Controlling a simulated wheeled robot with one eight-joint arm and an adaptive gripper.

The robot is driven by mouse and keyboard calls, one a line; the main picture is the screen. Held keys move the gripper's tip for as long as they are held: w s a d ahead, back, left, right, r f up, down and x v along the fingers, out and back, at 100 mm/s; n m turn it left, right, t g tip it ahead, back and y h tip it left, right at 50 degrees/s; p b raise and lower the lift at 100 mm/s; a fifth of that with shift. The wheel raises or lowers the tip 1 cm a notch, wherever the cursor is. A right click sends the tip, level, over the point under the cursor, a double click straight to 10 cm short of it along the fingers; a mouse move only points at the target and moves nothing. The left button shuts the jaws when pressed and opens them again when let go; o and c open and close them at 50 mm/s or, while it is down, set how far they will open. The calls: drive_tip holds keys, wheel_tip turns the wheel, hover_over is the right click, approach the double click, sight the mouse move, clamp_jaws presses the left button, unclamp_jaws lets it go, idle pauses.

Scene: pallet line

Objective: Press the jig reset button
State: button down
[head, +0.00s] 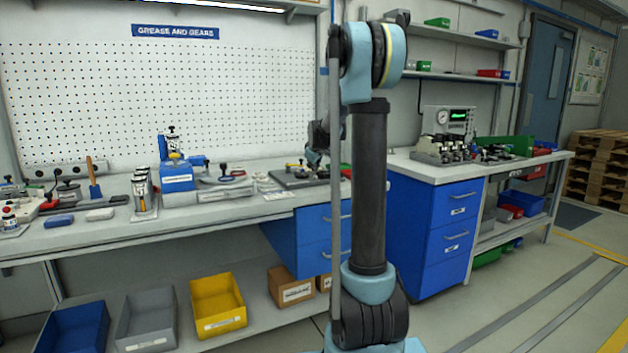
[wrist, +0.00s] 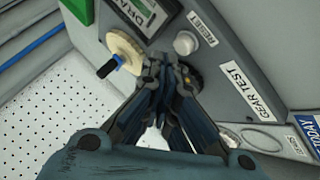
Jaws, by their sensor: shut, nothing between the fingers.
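The jig's grey panel (wrist: 222,62) fills much of the wrist view, with a "GEAR TEST" label. A round whitish button (wrist: 186,43) sits on it beside the "RESET" label (wrist: 202,29). My gripper (wrist: 167,62) is shut and empty, its fingertips just below the button in the picture. I cannot tell how far they are from the panel; the button looks uncovered. In the head view my gripper (head: 314,156) is small and partly hidden behind my arm, over the bench.
The workbench (head: 235,212) holds tools and blue holders; a blue drawer unit (head: 435,222) stands at right.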

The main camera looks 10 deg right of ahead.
drive_tip(key=shift+r, duration=0.1)
drive_tip(key=shift+r, duration=2.5)
